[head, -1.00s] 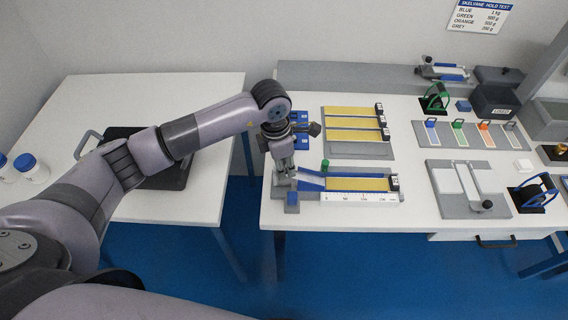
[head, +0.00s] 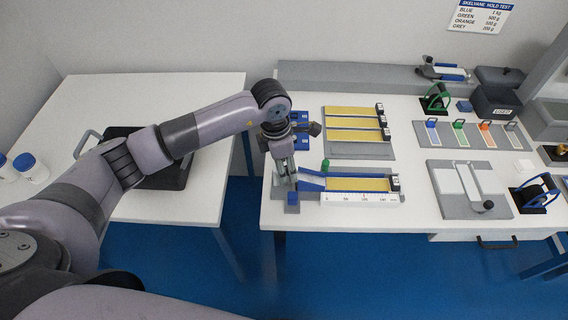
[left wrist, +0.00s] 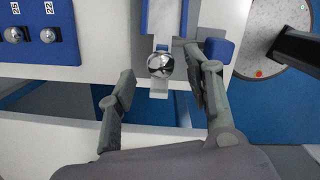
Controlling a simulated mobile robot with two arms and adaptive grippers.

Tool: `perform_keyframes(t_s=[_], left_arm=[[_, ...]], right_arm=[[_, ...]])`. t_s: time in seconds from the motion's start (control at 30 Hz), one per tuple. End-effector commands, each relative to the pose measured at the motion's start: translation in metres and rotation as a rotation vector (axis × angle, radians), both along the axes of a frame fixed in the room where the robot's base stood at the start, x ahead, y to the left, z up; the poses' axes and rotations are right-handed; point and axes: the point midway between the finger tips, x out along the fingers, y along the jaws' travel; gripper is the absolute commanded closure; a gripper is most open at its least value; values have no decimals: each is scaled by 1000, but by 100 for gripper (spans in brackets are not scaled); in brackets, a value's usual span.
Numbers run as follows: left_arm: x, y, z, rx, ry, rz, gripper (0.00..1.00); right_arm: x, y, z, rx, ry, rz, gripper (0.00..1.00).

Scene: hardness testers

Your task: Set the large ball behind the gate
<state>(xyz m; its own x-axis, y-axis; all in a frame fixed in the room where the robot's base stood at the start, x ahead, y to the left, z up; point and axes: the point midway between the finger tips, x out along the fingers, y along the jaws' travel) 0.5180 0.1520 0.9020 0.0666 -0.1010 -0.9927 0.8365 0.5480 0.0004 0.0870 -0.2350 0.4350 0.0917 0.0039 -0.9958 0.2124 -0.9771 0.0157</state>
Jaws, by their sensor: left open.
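A shiny steel ball (left wrist: 160,65) shows in the left wrist view, on a narrow pale part at the end of the blue-sided ramp (left wrist: 163,18). My left gripper (left wrist: 160,62) is open, with one finger on each side of the ball. A gap shows on both sides of it. In the head view my left gripper (head: 288,176) is low over the left end of the ramp (head: 311,183), and the ball is hidden there. I cannot make out the gate clearly. My right gripper is not in view.
Two more steel balls (left wrist: 14,35) (left wrist: 49,35) sit on a blue holder marked 25 and 22. A blue block (head: 292,198) is beside the ramp's foot. A green knob (head: 325,164) stands behind the ramp. The yellow track (head: 357,184) runs right. The left table has free room.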

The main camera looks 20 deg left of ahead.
Motion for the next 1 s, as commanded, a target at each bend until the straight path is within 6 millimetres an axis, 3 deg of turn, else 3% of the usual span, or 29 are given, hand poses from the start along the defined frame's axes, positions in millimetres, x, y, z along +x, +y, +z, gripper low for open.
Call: perform_keyframes(t_s=[0.27,0.7,1.0], left_arm=[[0,1,11,0,-2,0,53],[-6,10,97,0,-4,-1,53],[-8,12,119,0,0,0,53]], right_arm=[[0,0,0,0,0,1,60],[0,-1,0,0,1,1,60],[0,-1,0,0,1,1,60]])
